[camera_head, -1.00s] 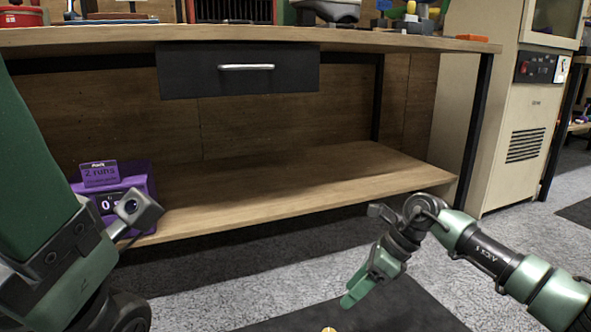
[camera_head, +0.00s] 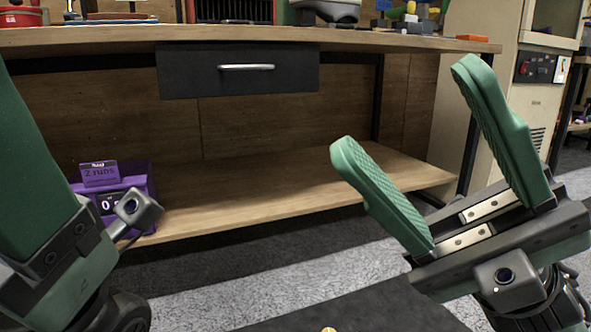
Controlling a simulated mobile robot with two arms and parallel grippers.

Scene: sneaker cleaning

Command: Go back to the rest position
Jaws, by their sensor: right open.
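My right gripper (camera_head: 408,105) is raised at the right of the head view, in front of the workbench. Its two green ribbed fingers point up and stand wide apart, with nothing between them. My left gripper (camera_head: 62,235) fills the left edge, with a large green finger and a small wrist camera showing. Its fingertips are cut off by the frame, so I cannot tell whether it is open or shut.
A wooden workbench (camera_head: 395,40) with a closed dark drawer (camera_head: 190,72) and a low shelf (camera_head: 290,195) stands ahead. A purple box (camera_head: 143,182) sits at the shelf's left. A beige cabinet (camera_head: 490,40) stands at the right. Several items line the benchtop.

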